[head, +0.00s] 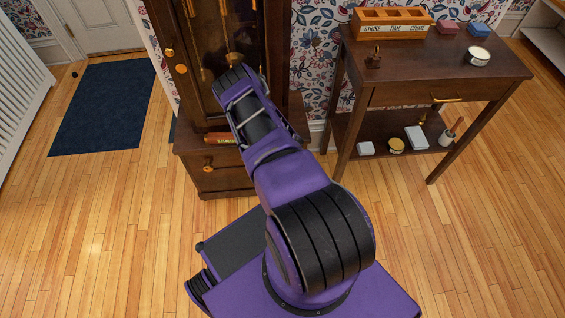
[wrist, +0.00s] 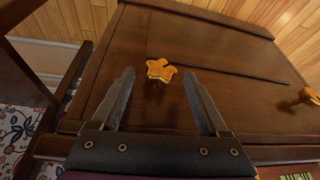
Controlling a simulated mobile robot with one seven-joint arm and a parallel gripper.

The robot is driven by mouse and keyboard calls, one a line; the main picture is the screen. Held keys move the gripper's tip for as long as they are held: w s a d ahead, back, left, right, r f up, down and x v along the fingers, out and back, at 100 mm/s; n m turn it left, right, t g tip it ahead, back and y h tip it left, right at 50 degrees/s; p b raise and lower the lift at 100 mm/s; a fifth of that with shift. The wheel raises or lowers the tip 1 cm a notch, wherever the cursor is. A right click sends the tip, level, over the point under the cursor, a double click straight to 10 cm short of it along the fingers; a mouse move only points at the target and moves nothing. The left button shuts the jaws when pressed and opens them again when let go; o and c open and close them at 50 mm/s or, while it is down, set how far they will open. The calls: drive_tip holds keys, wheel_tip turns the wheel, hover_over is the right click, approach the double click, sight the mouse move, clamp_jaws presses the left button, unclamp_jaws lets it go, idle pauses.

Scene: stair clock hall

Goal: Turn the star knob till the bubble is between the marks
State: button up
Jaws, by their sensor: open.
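The star knob (wrist: 159,71), orange-yellow and lobed, sits on a dark brown wooden panel near the middle of the wrist view. My gripper (wrist: 160,76) is open and empty, one finger on each side of the knob; I cannot tell whether either finger touches it. At the lower right corner of the wrist view, a yellow-green strip with dark marks (wrist: 297,176), perhaps the level vial, is cut off. In the head view a brass and red tube (head: 221,138) lies on the clock's ledge. The bubble cannot be made out. My arm hides the gripper there.
A second orange knob (wrist: 308,97) is on the panel's right side in the wrist view. The tall clock case (head: 185,100) stands behind my arm. A side table (head: 500,65) holding a labelled wooden box (head: 391,23) stands to the right.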

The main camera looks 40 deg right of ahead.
drive_tip(key=shift+x, duration=0.75)
clamp_jaws()
